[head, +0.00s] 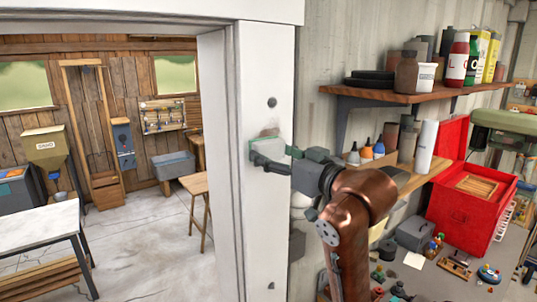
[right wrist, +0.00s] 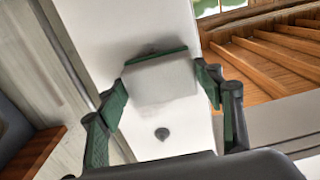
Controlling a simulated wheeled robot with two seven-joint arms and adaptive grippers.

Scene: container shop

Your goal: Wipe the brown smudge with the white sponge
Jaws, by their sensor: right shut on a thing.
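The white sponge (head: 260,145) has a green layer and is held at the white door post, level with the smudge. In the right wrist view, the sponge (right wrist: 160,84) sits between the two green-padded fingers, its green edge toward the post. My right gripper (head: 271,154) is shut on it; the fingers also show in the right wrist view (right wrist: 162,88). The faint brown smudge (head: 269,132) shows on the post just above the sponge. Part of it (right wrist: 151,48) shows past the green edge; the rest may be hidden. My left gripper is not in view.
The white post (head: 264,215) carries dark round bolts (head: 272,102) above and below the sponge. Right of it are a wall shelf (head: 425,93) with bottles and a bench with a red toolbox (head: 460,200). An open doorway lies to the left.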

